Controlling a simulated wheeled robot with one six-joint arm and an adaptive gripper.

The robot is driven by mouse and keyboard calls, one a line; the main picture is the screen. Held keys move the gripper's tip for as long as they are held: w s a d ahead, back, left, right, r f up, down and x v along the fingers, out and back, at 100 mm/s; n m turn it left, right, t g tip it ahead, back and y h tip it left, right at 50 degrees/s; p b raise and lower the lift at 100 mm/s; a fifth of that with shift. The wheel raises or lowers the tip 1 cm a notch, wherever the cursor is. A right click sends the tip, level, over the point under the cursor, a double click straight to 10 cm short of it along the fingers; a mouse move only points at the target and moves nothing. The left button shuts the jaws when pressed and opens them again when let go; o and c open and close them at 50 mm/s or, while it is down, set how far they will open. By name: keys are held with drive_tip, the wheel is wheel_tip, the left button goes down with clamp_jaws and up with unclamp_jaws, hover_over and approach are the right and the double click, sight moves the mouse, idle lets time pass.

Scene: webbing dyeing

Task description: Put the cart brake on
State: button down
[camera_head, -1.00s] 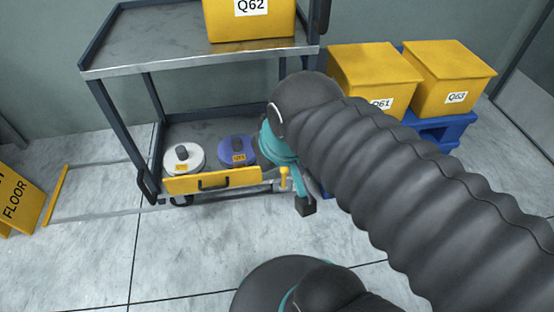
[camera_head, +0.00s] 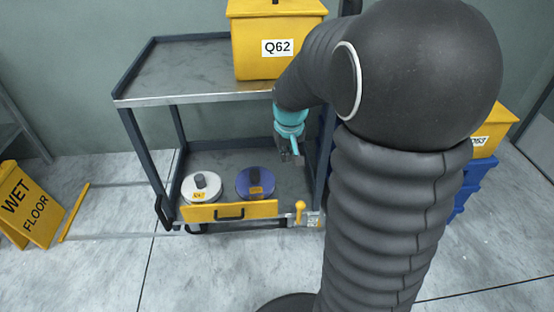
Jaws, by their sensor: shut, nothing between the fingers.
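The cart (camera_head: 140,101) is a dark-framed trolley with a grey upper tray and a lower shelf. A small yellow lever (camera_head: 300,211) stands roughly upright at the lower shelf's front right, beside a pale plate (camera_head: 314,219) with marks too small to read. I cannot tell whether this lever is the brake or whether it is on. My gripper (camera_head: 291,158) is shut and empty. It points down in front of the cart's right part, below the upper tray's edge and above the lever in the picture, apart from it. My arm hides part of the cart's right side.
A yellow drawer front (camera_head: 230,210) with a black handle is at the lower shelf. A white reel (camera_head: 201,188) and blue reel (camera_head: 256,183) lie behind it. Yellow bin Q62 (camera_head: 277,62) is on top. A wet floor sign (camera_head: 30,205) stands left. Another yellow bin (camera_head: 488,132) is right.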

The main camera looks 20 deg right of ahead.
drive_tip(key=w+d+f, duration=0.4)
drive_tip(key=f, duration=0.4)
drive_tip(key=w+d+f+g, duration=0.1)
drive_tip(key=w+d+f, duration=0.3)
drive_tip(key=f, duration=0.4)
drive_tip(key=shift+w+m+p, duration=0.2)
drive_tip(key=shift+m+p, duration=0.1)
drive_tip(key=shift+f, duration=0.1)
wheel_tip(320, 180, down, 11)
drive_tip(key=s, duration=0.2)
drive_tip(key=shift+s+f, duration=0.15)
drive_tip(key=shift+s, duration=0.1)
drive_tip(key=shift+f, duration=0.1)
